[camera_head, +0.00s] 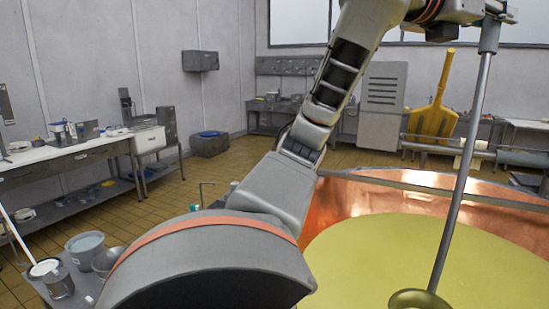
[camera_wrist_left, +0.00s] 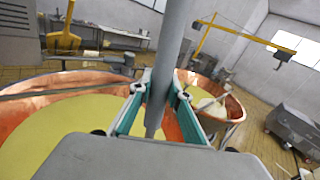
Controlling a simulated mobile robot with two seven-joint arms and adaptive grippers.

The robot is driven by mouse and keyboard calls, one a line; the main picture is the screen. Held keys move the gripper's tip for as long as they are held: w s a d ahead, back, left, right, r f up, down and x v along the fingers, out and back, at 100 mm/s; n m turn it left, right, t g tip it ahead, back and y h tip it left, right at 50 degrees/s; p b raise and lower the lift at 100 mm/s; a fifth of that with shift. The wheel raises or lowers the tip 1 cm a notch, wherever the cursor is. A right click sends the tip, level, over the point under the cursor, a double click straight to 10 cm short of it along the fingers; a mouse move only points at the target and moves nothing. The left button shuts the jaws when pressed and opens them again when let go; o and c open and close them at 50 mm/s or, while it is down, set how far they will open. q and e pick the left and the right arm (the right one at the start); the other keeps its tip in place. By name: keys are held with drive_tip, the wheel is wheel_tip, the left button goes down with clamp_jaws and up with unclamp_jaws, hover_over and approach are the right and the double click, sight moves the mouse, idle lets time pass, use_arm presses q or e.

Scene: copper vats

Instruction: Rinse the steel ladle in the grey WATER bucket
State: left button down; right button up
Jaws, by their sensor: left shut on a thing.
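My left gripper (camera_head: 489,14) is at the top right of the head view, shut on the upper part of the steel ladle's long handle. The ladle (camera_head: 462,170) hangs steeply, slightly tilted, over the copper vat. Its round bowl is at the bottom edge, against the yellow contents; I cannot tell whether it touches them. In the left wrist view the handle (camera_wrist_left: 174,45) runs between the fingers (camera_wrist_left: 160,98). A grey bucket (camera_head: 85,245) with bluish water stands at the lower left, far from the ladle; no label is readable. My right gripper is out of view.
The copper vat (camera_head: 345,200) fills the lower right. Beside the grey bucket are a metal bowl (camera_head: 106,262) and a smaller container (camera_head: 60,284) on a low grey surface. My left arm crosses the middle. A second copper vat (camera_wrist_left: 233,108) shows in the wrist view.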

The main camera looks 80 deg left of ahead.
use_arm(q)
drive_tip(key=s+r, duration=0.1)
drive_tip(key=s, duration=1)
drive_tip(key=shift+s, duration=0.35)
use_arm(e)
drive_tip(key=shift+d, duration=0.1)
